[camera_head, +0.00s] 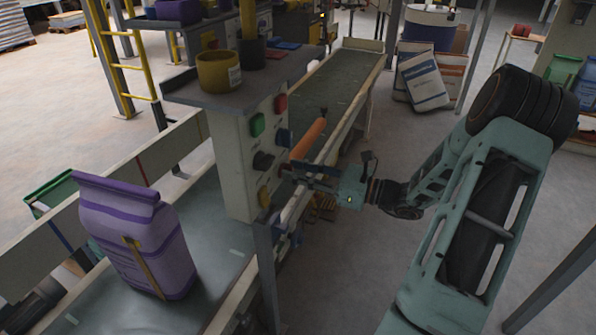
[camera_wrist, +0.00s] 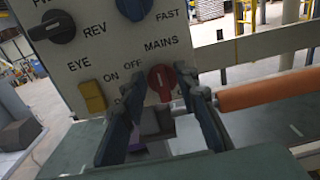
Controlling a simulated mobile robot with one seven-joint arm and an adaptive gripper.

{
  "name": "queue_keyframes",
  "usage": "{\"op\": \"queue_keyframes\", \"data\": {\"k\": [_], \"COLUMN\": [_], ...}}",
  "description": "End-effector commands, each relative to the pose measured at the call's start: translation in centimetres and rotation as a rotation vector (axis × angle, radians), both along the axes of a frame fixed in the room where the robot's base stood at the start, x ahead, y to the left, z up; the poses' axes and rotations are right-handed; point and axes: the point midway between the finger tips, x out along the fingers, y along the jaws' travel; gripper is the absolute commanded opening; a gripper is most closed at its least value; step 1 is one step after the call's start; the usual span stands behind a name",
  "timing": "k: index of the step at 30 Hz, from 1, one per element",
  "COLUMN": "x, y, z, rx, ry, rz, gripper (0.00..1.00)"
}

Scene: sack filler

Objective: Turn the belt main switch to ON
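The control panel (camera_head: 233,160) has several knobs and buttons and also fills the upper left of the wrist view (camera_wrist: 90,60). Its red knob (camera_wrist: 161,82) sits under the label MAINS, its white pointer line close to upright. ON and OFF are printed to its left; part of the lettering is hidden by a finger. My gripper (camera_wrist: 167,96) is open, one dark finger on each side of the red knob, with no clear contact visible. In the head view my gripper (camera_head: 296,172) is at the panel's lower right and hides the red knob.
A yellow knob (camera_wrist: 92,96) lies left of my fingers, with a black knob (camera_wrist: 52,27) and a blue knob (camera_wrist: 134,6) above. An orange cylinder (camera_wrist: 265,92) is close on the right. A purple sack (camera_head: 135,235) stands on the belt (camera_head: 215,225).

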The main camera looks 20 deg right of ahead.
Motion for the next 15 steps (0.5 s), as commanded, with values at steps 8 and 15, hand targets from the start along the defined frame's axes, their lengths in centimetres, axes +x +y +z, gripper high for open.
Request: {"op": "queue_keyframes", "data": {"k": [8,15], "x": [-0.01,-0.02], "y": [-0.03,-0.04], "z": [0.01,0.03], "rx": [0.000,0.001], "ry": [0.000,0.001], "rz": [0.000,0.000], "gripper": [0.04,0.00]}}
